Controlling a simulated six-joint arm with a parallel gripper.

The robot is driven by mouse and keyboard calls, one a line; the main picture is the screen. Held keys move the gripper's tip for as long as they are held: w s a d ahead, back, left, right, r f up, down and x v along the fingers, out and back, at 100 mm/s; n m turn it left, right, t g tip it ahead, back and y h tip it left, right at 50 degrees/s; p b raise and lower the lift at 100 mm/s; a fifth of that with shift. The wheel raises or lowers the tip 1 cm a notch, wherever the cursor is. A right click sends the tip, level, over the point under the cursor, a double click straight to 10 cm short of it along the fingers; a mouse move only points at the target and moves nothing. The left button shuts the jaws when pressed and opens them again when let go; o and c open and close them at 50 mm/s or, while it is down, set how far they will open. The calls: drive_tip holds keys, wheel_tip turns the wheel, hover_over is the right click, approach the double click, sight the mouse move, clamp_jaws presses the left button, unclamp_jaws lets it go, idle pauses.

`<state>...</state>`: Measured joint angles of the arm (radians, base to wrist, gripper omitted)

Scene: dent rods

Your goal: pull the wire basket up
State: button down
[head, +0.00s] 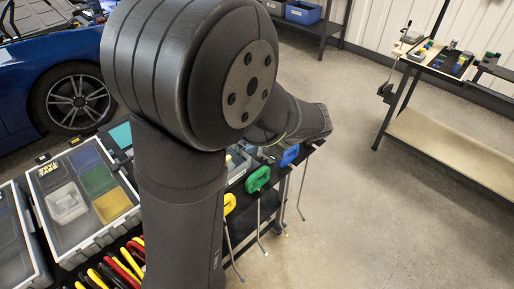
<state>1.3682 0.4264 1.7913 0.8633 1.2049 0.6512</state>
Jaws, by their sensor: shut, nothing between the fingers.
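I cannot make out a wire basket in the head view. My arm fills the middle of the picture and hides much of the cart behind it. My gripper is not visible. A small grey bin (238,164) with things in it shows partly behind my arm; I cannot tell whether it is wire. Dent rods with a yellow handle (229,203), a green handle (258,179) and a blue handle (289,155) hang along the cart's right edge.
Clear-lidded organiser cases (85,195) and red and yellow pliers (118,268) lie on the cart at left. A blue car (30,75) stands behind. A bench (450,150) stands at right, with a blue bin (303,12) on a far shelf. The floor between is open.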

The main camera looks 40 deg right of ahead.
drive_tip(key=s+d+f+m+t+h, duration=0.1)
drive_tip(key=s+d+m+t+h, duration=0.2)
drive_tip(key=s+m, duration=0.2)
drive_tip(key=shift+s+d+m+h, duration=0.3)
drive_tip(key=shift+m, duration=0.3)
drive_tip(key=x, duration=1)
drive_tip(key=shift+r, duration=2.1)
